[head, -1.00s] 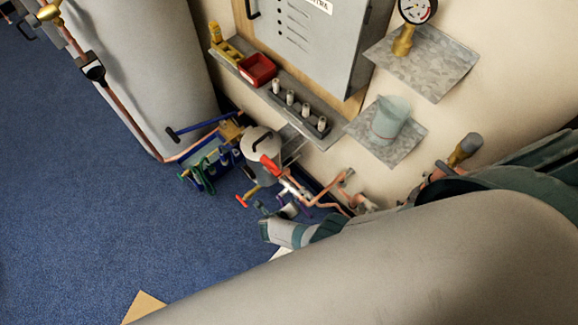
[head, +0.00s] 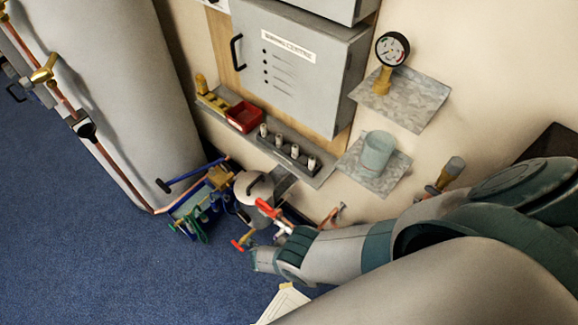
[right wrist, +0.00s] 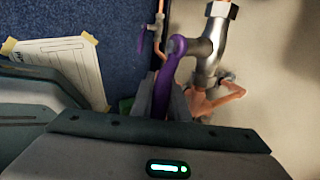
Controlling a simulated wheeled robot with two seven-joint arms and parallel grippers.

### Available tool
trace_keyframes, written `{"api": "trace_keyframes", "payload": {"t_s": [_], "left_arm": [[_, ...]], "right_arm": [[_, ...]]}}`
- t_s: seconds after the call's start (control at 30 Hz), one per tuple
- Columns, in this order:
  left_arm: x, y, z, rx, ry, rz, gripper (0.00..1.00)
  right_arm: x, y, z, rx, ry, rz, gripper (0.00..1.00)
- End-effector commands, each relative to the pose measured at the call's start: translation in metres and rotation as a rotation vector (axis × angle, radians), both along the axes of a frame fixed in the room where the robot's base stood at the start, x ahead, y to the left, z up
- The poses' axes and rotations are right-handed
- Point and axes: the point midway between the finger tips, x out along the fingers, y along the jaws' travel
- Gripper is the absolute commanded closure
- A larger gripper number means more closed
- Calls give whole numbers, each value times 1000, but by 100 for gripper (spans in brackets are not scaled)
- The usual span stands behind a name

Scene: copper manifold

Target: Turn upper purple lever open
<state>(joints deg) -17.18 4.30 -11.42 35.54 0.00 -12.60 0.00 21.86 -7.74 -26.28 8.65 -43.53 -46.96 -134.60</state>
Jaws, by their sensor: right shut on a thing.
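In the right wrist view a purple lever (right wrist: 164,82) is joined to a grey metal valve (right wrist: 208,50). My right gripper (right wrist: 166,100) is shut on this lever, a finger on each side. The lever's lower end is hidden behind my wrist. A second, smaller purple handle (right wrist: 142,42) shows farther off on a copper pipe. I cannot tell from this view which one is upper. In the head view my right arm reaches in from the right and hides the purple levers and its own fingertips. My left gripper is not in view.
A red-handled valve (head: 267,207), a white tank (head: 252,188) and a blue rack of tools (head: 200,208) stand close beside my right wrist. A ledge with a red bin (head: 244,117) and a metal shelf (head: 374,168) with a cup are above. The blue floor (head: 90,260) is clear at left.

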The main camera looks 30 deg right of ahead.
Motion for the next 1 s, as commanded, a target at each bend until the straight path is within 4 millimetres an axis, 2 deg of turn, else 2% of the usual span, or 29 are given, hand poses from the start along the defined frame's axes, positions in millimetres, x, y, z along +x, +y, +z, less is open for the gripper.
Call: {"api": "trace_keyframes", "payload": {"t_s": [0.13, 0.4, 0.43, 0.5, 1.0], "left_arm": [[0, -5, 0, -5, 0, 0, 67], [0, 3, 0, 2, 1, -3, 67], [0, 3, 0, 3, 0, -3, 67], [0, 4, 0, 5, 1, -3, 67], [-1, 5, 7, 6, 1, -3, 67]], "right_arm": [[3, 0, 2, -3, 5, 3, 100], [3, 0, 3, -4, 5, 3, 100], [3, 0, 3, -4, 5, 3, 81], [3, 0, 2, -4, 6, 3, 67], [-1, -1, 7, -3, 7, -1, 67]]}}
